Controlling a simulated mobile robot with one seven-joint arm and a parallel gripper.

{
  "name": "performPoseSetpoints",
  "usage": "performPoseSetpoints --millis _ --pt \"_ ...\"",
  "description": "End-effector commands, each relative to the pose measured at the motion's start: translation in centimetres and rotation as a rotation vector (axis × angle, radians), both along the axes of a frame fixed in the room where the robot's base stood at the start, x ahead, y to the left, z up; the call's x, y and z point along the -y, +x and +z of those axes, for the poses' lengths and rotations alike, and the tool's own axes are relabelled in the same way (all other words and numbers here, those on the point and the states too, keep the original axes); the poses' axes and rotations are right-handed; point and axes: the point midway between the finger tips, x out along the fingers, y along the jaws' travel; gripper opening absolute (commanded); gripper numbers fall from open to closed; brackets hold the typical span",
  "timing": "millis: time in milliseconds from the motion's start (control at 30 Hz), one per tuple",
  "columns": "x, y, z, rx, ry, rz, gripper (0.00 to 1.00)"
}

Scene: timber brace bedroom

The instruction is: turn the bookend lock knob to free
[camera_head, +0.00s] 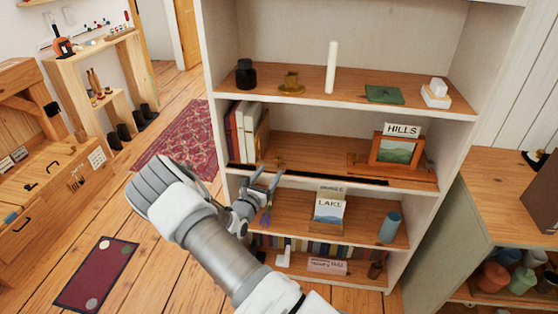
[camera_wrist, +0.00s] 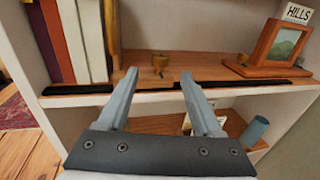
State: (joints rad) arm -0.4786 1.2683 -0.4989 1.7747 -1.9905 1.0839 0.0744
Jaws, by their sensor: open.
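A second brass-coloured piece (camera_wrist: 241,59) sits farther right, by the picture frame. I cannot tell which lock setting either piece is at. My gripper (camera_wrist: 160,76) is open and empty. In the head view my gripper (camera_head: 264,178) is just in front of the shelf edge.
A dark rail (camera_wrist: 215,85) runs along the shelf's front. A framed HILLS picture (camera_head: 396,151) stands at the right. The shelf below holds a LAKE picture (camera_head: 328,212) and a blue-grey cup (camera_head: 389,227). The shelf's middle is mostly clear.

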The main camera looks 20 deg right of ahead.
Motion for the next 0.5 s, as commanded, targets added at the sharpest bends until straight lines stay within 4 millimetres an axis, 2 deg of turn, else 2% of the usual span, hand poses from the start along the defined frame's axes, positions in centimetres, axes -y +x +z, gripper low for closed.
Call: performPoseSetpoints --millis 200,500 --pt "3.6 3.2 -0.1 0.001 0.0 -0.003 0.67" --pt "6.1 5.7 -0.1 0.0 0.001 -0.001 0.67"
